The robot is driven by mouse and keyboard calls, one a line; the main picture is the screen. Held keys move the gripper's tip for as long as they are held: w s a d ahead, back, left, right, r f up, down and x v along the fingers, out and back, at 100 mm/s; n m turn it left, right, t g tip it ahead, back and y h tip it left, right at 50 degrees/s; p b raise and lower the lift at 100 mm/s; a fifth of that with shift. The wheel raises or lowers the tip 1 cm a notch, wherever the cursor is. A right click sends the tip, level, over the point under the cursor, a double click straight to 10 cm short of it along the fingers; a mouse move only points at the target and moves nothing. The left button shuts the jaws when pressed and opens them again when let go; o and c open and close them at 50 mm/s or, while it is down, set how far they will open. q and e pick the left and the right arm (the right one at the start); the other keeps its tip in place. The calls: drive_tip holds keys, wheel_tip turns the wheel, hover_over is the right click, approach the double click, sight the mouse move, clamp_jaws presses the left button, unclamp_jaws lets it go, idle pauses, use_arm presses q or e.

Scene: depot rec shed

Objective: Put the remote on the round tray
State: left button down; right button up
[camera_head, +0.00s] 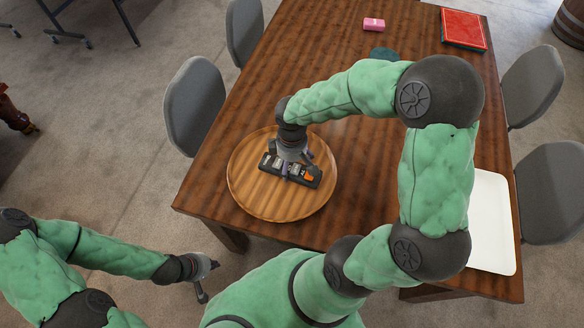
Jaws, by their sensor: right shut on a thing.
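The black remote (312,178), with grey and orange marks, lies at the middle of the round wooden tray (245,190), or is held just over it; I cannot tell which. My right gripper (288,170) points down over the tray and is shut on the remote, covering part of it. The round tray sits near the table's front left corner. My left gripper (208,282) is away from the table, low at the front left, and holds nothing that I can see. Its fingers look apart.
The wooden table (330,40) also holds a pink block (374,25), a red book or box (463,29), a dark teal item (384,53) partly behind my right arm, and a white rectangular tray (492,225) at right. Grey chairs (194,105) stand along both sides.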

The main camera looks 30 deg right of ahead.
sight(292, 165)
drive_tip(key=shift+w+d+f+b, duration=0.15)
drive_tip(key=shift+w+d+f, duration=0.2)
drive_tip(key=shift+f, duration=0.25)
drive_tip(key=shift+w+d+f+b, duration=0.15)
drive_tip(key=shift+w+d+f, duration=0.1)
drive_tip(key=shift+w+f, duration=0.25)
drive_tip(key=shift+w+d+f+b, duration=0.1)
drive_tip(key=shift+f+b, duration=0.55)
drive_tip(key=shift+f, duration=1.1)
drive_tip(key=shift+f, duration=0.2)
drive_tip(key=o, duration=1.2)
drive_tip(key=shift+c, duration=0.2)
drive_tip(key=shift+r, duration=0.1)
drive_tip(key=shift+r, duration=0.25)
wheel_tip(292, 165, up, 12)
drive_tip(key=p, duration=0.4)
drive_tip(key=shift+f, duration=0.15)
